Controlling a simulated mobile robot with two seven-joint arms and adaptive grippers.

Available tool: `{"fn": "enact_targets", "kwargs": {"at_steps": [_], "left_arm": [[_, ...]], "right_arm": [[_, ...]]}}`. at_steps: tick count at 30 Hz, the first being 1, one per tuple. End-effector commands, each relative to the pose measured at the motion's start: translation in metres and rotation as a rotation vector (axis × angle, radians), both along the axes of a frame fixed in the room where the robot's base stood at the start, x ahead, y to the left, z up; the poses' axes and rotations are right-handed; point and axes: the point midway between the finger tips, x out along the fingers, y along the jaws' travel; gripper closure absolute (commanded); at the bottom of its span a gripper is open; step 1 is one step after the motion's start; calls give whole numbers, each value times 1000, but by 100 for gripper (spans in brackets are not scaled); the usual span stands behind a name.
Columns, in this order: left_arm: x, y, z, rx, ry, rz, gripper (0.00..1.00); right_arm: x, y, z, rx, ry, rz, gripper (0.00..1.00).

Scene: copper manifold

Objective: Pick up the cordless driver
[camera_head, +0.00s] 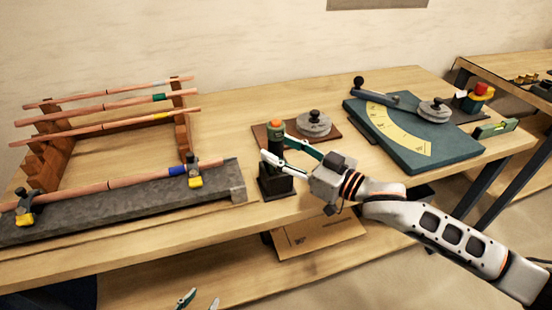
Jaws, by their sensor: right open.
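The cordless driver (276,132), dark green with an orange top, stands upright in a black stand (276,187) near the table's front edge. My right gripper (277,147) comes in from the right at the driver's upper part. It is open, with one finger across the near side of the driver and the other behind its right side. I cannot tell whether the fingers touch it. The near finger hides part of the driver's middle. My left gripper (199,301) shows only its fingertips at the bottom edge; they are apart with nothing between them.
A wooden rack (50,158) with several copper pipes and a grey clamp bar (125,212) fill the left. Behind the driver is a brown board with a round grey piece (314,124). A teal bending plate (440,150) is at right. A cardboard box (320,236) sits below the tabletop.

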Motion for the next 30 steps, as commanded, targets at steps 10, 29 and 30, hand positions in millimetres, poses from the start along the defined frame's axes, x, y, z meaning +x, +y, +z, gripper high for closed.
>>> {"fn": "enact_targets", "kwargs": {"at_steps": [10, 29, 30], "left_arm": [[0, 0, 1, 0, 0, 0, 60], [0, 0, 1, 0, 0, 0, 60], [0, 0, 1, 0, 0, 0, 60]], "right_arm": [[12, 14, -1, -1, 1, -1, 55], [11, 14, 4, 3, -3, 0, 100], [11, 14, 5, 3, -4, 0, 100]]}}
